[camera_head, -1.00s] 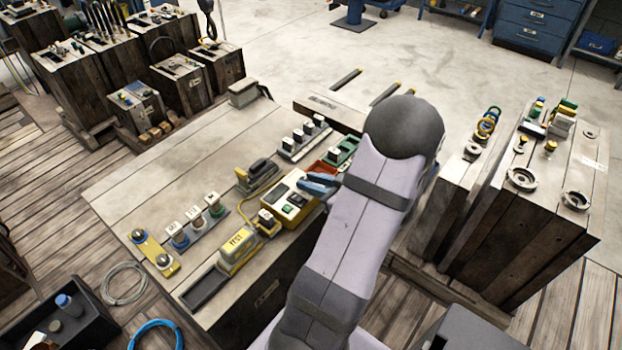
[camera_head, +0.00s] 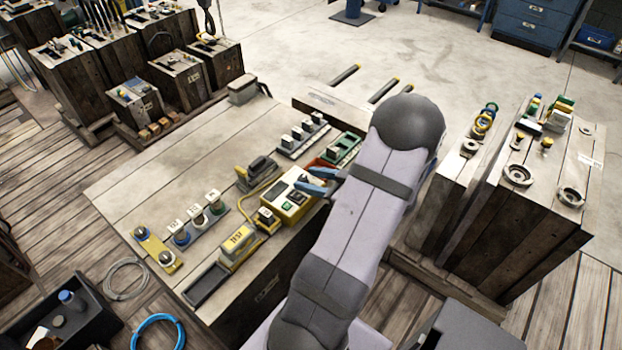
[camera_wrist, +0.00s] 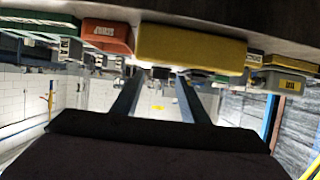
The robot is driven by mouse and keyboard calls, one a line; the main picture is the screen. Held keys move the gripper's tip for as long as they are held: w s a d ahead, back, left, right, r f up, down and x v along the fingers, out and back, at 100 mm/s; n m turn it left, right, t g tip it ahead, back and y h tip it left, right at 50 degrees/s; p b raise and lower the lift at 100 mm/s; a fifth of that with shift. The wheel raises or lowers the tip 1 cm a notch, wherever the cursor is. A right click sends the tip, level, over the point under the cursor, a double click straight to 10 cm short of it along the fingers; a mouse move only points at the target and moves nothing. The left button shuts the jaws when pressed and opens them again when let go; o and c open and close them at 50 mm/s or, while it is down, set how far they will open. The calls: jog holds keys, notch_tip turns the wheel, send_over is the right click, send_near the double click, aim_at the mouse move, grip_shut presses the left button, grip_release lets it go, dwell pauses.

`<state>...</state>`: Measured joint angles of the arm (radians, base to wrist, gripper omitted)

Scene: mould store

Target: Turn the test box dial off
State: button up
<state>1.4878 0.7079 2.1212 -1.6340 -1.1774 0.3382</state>
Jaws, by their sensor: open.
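The yellow test box (camera_head: 292,215) stands near the front edge of the wooden bench, with a pale top panel and a green button (camera_head: 288,206). Dark and pale fittings are on its top, too small to tell which is the dial or how it is set. My gripper (camera_head: 308,180) is open, its two blue fingers over the right back part of the box. I cannot tell whether they touch anything. In the wrist view, which looks upside down, the box's yellow side (camera_wrist: 190,47) is just beyond the fingertips of my gripper (camera_wrist: 155,78).
A yellow block marked TEST (camera_head: 239,238) is left of the box, with a yellow cable beside it. A red tray (camera_head: 322,162) and green unit (camera_head: 346,146) sit close behind my fingers. The bench's left part (camera_head: 150,190) is mostly clear.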

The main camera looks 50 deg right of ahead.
jog(key=v, duration=0.7)
jog(key=shift+s+r, duration=0.1)
dwell(0.4)
